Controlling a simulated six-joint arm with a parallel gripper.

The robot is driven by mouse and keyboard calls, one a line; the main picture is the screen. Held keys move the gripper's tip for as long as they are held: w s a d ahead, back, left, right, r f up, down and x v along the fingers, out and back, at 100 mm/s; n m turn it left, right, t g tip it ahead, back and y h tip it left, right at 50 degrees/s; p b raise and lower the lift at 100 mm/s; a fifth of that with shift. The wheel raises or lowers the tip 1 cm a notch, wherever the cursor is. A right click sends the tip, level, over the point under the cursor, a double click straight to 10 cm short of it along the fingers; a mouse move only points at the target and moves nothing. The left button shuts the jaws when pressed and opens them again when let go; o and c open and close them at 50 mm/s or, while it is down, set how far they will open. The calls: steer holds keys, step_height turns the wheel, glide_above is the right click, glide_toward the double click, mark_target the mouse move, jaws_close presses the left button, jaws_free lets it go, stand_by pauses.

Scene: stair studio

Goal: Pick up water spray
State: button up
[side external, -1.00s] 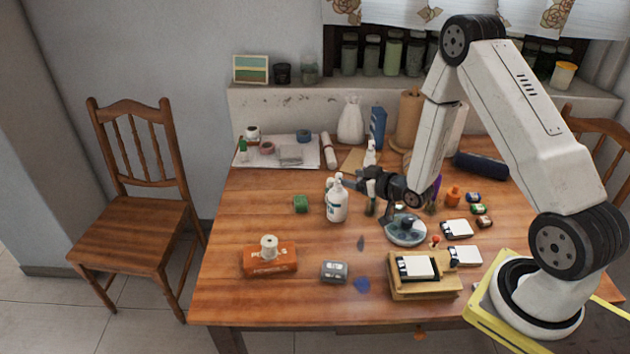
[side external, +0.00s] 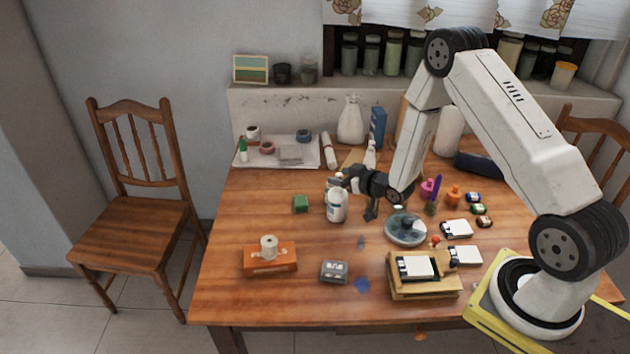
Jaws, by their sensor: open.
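The water spray looks to be the white bottle (side external: 337,206) with a dark label, standing upright near the middle of the table. My gripper (side external: 345,181) is open at the top of this bottle, reaching in from the right. Its fingers overlap the spray head and hide part of it. I cannot tell whether they touch it. Another white bottle with a nozzle (side external: 370,156) stands just behind my gripper, partly hidden by it.
An orange box (side external: 270,259), a grey tin (side external: 334,271) and a wooden box (side external: 423,286) stand nearer the front. The table's left front is mostly clear.

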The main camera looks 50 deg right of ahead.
steer(key=shift+x, duration=1.5)
steer(key=shift+s, duration=0.1)
jaws_close()
stand_by(0.5)
